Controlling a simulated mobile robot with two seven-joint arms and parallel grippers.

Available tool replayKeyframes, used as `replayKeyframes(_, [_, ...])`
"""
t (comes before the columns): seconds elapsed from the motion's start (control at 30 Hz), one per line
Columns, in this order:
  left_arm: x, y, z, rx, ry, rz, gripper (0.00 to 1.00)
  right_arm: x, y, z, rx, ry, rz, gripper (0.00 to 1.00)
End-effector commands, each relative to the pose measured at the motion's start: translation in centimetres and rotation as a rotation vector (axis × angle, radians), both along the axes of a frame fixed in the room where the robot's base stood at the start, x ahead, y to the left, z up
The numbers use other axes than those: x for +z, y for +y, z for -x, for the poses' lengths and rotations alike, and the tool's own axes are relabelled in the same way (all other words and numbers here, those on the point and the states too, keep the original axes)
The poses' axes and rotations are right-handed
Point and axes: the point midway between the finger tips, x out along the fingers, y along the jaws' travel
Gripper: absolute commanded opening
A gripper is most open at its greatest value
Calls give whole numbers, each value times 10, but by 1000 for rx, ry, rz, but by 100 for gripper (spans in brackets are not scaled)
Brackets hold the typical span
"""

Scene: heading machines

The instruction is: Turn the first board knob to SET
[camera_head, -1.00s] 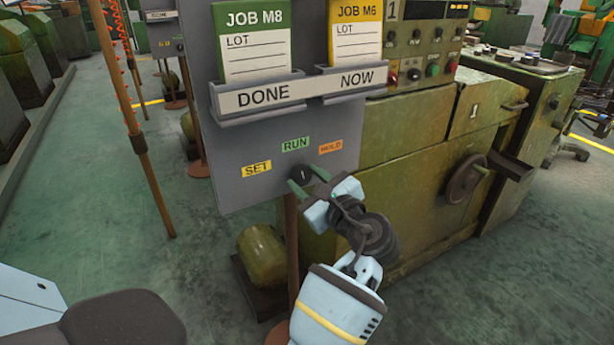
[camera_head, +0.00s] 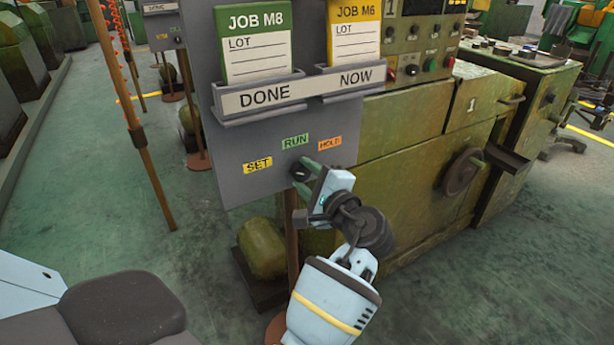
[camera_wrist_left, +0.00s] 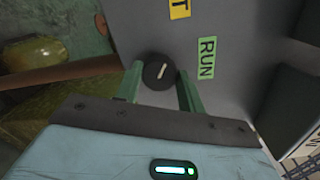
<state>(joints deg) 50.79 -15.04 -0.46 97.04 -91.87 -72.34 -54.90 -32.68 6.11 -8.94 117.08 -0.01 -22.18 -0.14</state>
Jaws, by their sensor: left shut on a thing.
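The first board (camera_head: 222,170) is a grey panel with a yellow SET label (camera_head: 257,165), a green RUN label (camera_head: 295,140) and an orange HOLD label (camera_head: 330,143). The dark round knob (camera_head: 298,173) sits below RUN. My left gripper (camera_head: 304,178) is shut on the knob, one green finger on each side; its wrist is tilted. In the left wrist view the knob (camera_wrist_left: 153,76) sits between the fingers (camera_wrist_left: 160,88). Its white pointer line slants between the RUN label (camera_wrist_left: 207,58) and the partly cropped SET label (camera_wrist_left: 180,8), nearer SET. My right gripper is out of view.
Above the knob, the board carries a tray (camera_head: 300,95) marked DONE and NOW, with green and yellow job cards. A green machine (camera_head: 410,170) stands close to the right. A brown post (camera_head: 160,190) stands left, with open floor around it.

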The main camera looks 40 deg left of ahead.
Motion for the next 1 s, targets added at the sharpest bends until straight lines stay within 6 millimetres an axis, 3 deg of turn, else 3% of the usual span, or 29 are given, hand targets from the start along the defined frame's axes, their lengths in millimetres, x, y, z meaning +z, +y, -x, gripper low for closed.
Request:
replayKeyframes(0.63, [1, 0, 0, 0, -55, 20, 16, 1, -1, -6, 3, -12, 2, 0])
replayKeyframes(0.67, [1, 0, 0, 0, -55, 20, 40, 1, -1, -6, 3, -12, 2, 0])
replayKeyframes(0.8, [1, 0, 0, 0, -52, 20, 58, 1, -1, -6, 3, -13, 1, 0])
replayKeyframes(1.0, [0, 0, 0, 0, -51, 20, 61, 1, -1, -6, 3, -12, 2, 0])
